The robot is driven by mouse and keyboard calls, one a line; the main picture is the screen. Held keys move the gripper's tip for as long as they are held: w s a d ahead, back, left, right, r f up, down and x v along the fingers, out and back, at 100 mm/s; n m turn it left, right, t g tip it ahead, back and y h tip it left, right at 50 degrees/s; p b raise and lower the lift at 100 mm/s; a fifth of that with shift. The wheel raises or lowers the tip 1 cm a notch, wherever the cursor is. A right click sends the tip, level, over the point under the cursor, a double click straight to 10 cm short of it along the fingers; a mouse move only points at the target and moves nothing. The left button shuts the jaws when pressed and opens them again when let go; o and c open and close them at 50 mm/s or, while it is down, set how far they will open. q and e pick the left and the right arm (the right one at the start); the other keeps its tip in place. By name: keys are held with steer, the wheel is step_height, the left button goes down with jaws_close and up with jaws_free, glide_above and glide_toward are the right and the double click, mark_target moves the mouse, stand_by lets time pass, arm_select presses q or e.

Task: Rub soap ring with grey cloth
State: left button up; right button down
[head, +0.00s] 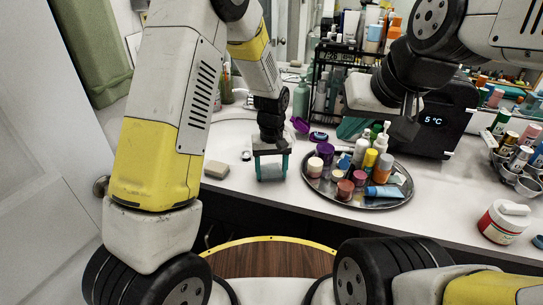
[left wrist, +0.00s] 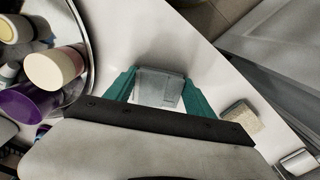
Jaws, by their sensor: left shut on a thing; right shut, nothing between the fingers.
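My left gripper (head: 271,175) is low over the front of the white counter, to the left of the round tray. Its teal fingers also show in the left wrist view (left wrist: 158,88), shut on a folded grey cloth (left wrist: 157,82). The cloth is at or just above the counter; I cannot tell whether it touches. I cannot make out a soap ring; the cloth and gripper may hide it. My right gripper (head: 404,112) is shut and empty, raised above the back of the tray.
The round metal tray (head: 378,202) holds several bottles and jars. A beige block (head: 216,169) lies left of my left gripper. A dark box with a display (head: 433,120) stands behind the tray. A red-and-white jar (head: 503,222) is at right. The front edge is near.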

mark_target(280, 182)
arm_select(q)
steer(key=shift+s+d, duration=0.35)
steer(key=shift+d, duration=0.35)
steer(key=shift+s+d, duration=0.3)
steer(key=shift+d, duration=0.35)
steer(key=shift+w+a+r, duration=0.1)
steer(key=shift+w+a, duration=0.25)
steer(key=shift+a, duration=0.4)
steer(key=shift+w+a, duration=0.3)
steer(key=shift+a, duration=0.5)
steer(key=shift+s+d+f, duration=0.1)
steer(key=shift+s+d, duration=0.1)
steer(key=shift+d, duration=0.25)
steer(key=shift+s+d+f, duration=0.1)
steer(key=shift+s+d, duration=0.05)
steer(key=shift+d, duration=0.3)
steer(key=shift+s+d, duration=0.25)
steer(key=shift+d, duration=0.4)
steer(key=shift+w+a+r, duration=0.1)
steer(key=shift+w+a, duration=0.2)
steer(key=shift+a, duration=0.5)
steer(key=shift+w+a, duration=0.3)
steer(key=shift+a, duration=0.45)
steer(key=shift+s+d, duration=0.3)
steer(key=shift+d, duration=0.5)
steer(key=shift+s+d, duration=0.3)
steer(key=shift+d, duration=0.5)
steer(key=shift+r, duration=0.1)
